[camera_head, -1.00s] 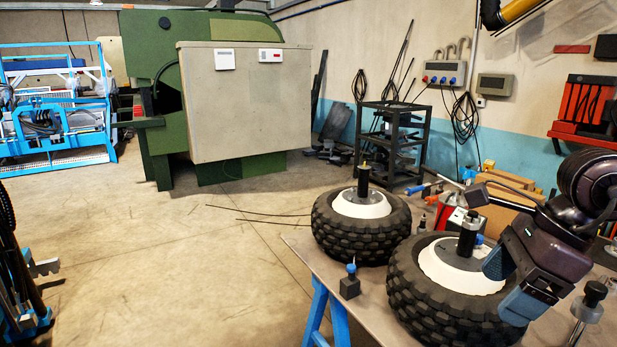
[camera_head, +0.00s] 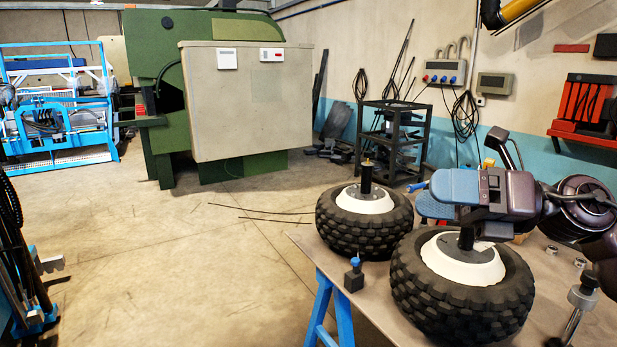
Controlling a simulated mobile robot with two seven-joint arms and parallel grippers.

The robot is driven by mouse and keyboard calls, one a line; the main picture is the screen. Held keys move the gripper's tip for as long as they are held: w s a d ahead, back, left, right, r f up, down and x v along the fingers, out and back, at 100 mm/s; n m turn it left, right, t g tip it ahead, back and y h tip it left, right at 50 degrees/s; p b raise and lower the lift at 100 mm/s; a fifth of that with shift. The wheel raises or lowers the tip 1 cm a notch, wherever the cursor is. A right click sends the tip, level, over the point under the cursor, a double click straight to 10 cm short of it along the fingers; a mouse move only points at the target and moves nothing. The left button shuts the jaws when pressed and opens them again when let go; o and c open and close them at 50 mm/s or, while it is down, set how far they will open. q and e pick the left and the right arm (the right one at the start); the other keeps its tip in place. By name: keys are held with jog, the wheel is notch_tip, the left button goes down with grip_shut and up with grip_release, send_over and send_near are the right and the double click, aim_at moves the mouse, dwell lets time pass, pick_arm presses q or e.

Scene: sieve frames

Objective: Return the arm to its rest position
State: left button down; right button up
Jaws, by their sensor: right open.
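My right gripper (camera_head: 440,198) comes in from the right with its blue finger pads pointing left. It is open, with nothing seen between the pads. It hovers above the nearer black knobbly tyre (camera_head: 440,305), which lies flat on the table (camera_head: 555,290) with a white hub and a dark post. The gripper hides the top of that post. The farther tyre (camera_head: 350,237) lies behind and to the left, its white hub and upright black post in plain view. My left gripper is not seen.
A small dark block with a blue top (camera_head: 354,275) stands near the table's left edge. A metal-stemmed tool with a dark knob (camera_head: 583,292) stands at the front right. Blue trestle legs (camera_head: 322,308) support the table. The floor to the left is open, before a green machine (camera_head: 155,80).

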jog(key=w+d+f+m+t+h, duration=0.35)
jog(key=f+m+t, duration=0.4)
jog(key=m, duration=0.45)
jog(key=w+d+f+m+t+h, duration=0.3)
jog(key=w+d+f+m+t, duration=0.4)
jog(key=m, duration=0.6)
jog(key=s+f+m+h, duration=0.3)
jog(key=f+m+h, duration=0.35)
jog(key=f, duration=0.35)
jog(key=s+f+m+g+h, duration=0.2)
jog(key=s+f+m, duration=0.2)
jog(key=s+f, duration=0.3)
jog(key=s+d+f+m+g+h, duration=0.1)
jog(key=s+f+m, duration=0.4)
jog(key=f, duration=1)
jog(key=shift+s+g+h, duration=0.5)
jog(key=shift+s+g, duration=0.35)
jog(key=shift+s, duration=0.25)
jog(key=shift+o, duration=0.3)
jog(key=s+f+m+g+h, duration=0.1)
jog(key=s+f+m+g, duration=0.1)
jog(key=s+f, duration=0.3)
jog(key=s, duration=0.4)
jog(key=shift+a+f, duration=0.25)
jog(key=shift+f, duration=0.1)
jog(key=shift+o, duration=0.8)
jog(key=shift+s+d+f, duration=0.1)
jog(key=shift+s+f, duration=0.1)
jog(key=shift+s, duration=0.1)
